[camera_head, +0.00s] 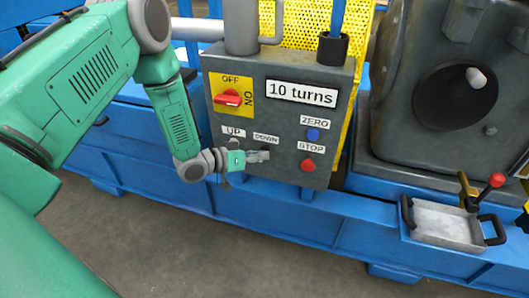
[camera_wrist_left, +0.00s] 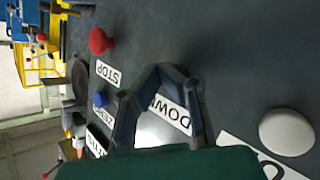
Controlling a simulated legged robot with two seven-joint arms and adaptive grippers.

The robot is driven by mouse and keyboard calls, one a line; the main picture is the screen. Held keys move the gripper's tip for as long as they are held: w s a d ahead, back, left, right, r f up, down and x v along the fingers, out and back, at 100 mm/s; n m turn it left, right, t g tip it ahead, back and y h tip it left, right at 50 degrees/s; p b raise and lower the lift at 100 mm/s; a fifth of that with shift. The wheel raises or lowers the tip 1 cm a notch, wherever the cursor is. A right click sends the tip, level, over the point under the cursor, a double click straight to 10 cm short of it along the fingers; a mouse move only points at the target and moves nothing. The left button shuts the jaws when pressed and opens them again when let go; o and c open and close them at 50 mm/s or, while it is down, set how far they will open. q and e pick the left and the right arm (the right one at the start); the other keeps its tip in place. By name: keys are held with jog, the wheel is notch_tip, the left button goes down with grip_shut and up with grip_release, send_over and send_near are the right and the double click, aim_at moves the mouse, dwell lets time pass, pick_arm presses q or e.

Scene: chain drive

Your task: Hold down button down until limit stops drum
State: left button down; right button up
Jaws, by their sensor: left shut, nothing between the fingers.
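The grey control box (camera_head: 283,78) carries a DOWN label (camera_head: 266,138), also in the left wrist view (camera_wrist_left: 178,113). My left gripper (camera_head: 264,156) is shut and empty, its fingertips at the box face just below that label. The fingers hide the down button, so I cannot tell whether it is pressed. A pale round button (camera_wrist_left: 287,132) stands apart from the fingers, next to a partly cut-off label. A sign (camera_head: 301,93) reads "10 turns". I cannot make out the drum or limit for certain. My right gripper is not in view.
A red stop button (camera_head: 308,165) and blue zero button (camera_head: 313,134) are right of the gripper. A red OFF/ON knob (camera_head: 228,98) is above. A dark grey machine housing (camera_head: 412,140) and a metal tray (camera_head: 447,226) are at the right.

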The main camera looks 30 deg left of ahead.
pick_arm(q)
jog(key=shift+s+d+p, duration=0.2)
jog(key=shift+s+p, duration=0.25)
jog(key=shift+s, duration=0.45)
jog(key=s+p, duration=0.1)
jog(key=s, duration=0.1)
jog(key=s+d+p, duration=0.1)
jog(key=s, duration=0.2)
jog(key=shift+d, duration=0.1)
dwell(0.6)
